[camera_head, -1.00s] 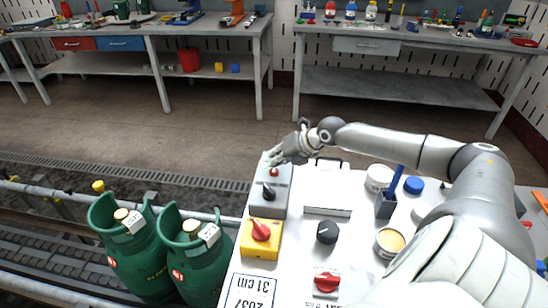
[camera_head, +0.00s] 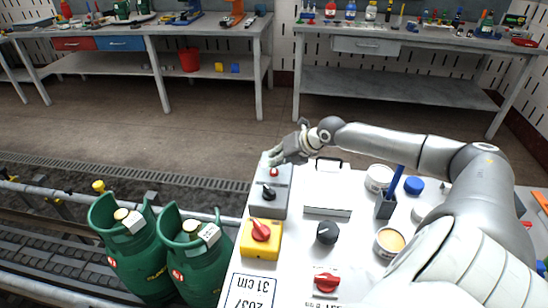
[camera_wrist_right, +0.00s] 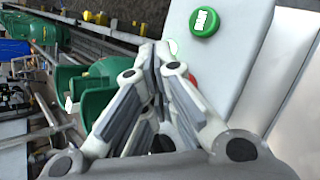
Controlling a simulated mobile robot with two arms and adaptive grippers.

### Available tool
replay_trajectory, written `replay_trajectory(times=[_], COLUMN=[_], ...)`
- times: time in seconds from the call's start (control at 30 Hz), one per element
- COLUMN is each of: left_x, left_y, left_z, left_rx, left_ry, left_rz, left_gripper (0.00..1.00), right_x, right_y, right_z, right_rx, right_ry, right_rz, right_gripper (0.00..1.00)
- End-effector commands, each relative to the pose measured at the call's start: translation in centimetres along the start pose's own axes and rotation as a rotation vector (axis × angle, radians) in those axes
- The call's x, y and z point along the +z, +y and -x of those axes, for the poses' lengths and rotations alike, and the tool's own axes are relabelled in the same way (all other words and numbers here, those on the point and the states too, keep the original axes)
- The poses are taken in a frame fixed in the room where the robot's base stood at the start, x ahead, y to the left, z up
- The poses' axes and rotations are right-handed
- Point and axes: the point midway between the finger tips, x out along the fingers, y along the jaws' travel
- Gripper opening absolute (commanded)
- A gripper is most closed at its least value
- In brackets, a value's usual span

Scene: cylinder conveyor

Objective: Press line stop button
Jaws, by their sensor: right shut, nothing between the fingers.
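A grey control box (camera_head: 281,204) stands on the left edge of the white panel. It carries a small red button (camera_head: 274,173) and a black knob (camera_head: 269,193). My right gripper (camera_head: 273,159) is shut and empty over the far end of this box, just beyond the red button. In the right wrist view, a green button (camera_wrist_right: 204,22) sits clear of the fingers, and a red button (camera_wrist_right: 193,80) is partly hidden behind the gripper (camera_wrist_right: 157,50). I cannot tell whether the fingers touch the box. My left gripper is out of view.
A yellow box with a red knob (camera_head: 261,230) sits nearer on the panel. A black knob (camera_head: 327,233), another red knob (camera_head: 326,281) and a blue pen in a holder (camera_head: 385,207) are to the right. Green cylinders (camera_head: 193,262) stand on the conveyor (camera_head: 60,247) at left.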

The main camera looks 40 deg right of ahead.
Motion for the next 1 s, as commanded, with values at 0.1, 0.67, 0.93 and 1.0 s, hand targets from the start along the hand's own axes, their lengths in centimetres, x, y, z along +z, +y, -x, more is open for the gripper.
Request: replay_trajectory(times=[0.1,0.67,0.93,1.0], left_x=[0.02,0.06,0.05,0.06], left_y=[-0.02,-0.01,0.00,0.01], left_z=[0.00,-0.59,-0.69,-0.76], left_rx=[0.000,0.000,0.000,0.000], left_ry=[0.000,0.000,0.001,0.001], left_rz=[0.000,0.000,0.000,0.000], left_gripper=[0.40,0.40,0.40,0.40], right_x=[0.01,-0.41,-0.48,-0.53], right_y=[0.00,-0.42,-0.48,-0.52], right_z=[0.00,-0.57,-0.65,-0.72], right_rx=[0.000,0.000,0.000,0.000], right_ry=[0.000,0.000,0.000,0.000], right_rz=[0.000,0.000,0.000,0.000], right_gripper=[0.00,0.00,0.00,0.00])
